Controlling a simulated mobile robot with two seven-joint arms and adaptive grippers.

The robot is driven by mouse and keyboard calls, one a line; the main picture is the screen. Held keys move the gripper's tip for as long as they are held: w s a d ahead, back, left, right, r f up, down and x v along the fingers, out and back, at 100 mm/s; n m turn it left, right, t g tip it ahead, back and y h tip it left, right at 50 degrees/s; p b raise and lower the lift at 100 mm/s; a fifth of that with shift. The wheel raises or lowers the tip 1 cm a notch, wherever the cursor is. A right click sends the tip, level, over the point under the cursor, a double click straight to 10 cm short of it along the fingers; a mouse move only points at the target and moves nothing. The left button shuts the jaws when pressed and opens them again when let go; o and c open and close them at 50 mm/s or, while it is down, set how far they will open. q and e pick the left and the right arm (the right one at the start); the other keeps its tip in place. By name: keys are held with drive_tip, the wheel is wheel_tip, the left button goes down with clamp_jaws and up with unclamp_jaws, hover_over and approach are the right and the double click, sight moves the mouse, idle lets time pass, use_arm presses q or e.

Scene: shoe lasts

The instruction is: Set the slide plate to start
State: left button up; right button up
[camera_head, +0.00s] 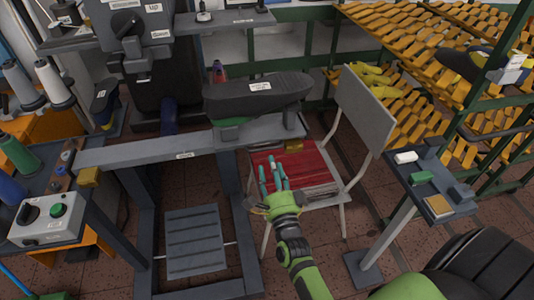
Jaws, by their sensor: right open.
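A long grey plate (140,154) with a small white label runs across the front of the machine; the label is too small to read. I take it to be the slide plate, but cannot tell for sure. A yellow block sits at its left end (89,176) and another near its right end (293,122). A dark shoe last (240,99) with a white tag stands above its right part on a green support (229,132). My right gripper (273,176) is open and empty, below and right of the plate, in front of the red chair seat. My left gripper is not in view.
A chair (366,112) with a red slatted seat stands behind my right gripper. A small stand (420,190) is at right, below orange racks (440,70). A control box (48,218) is at left. A grey pedal (195,240) lies low under the plate.

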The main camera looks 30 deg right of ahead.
sight(261, 133)
drive_tip(key=p+x, duration=0.1)
drive_tip(key=x, duration=0.4)
drive_tip(key=shift+w+f, duration=0.1)
drive_tip(key=shift+w, duration=0.2)
clamp_jaws()
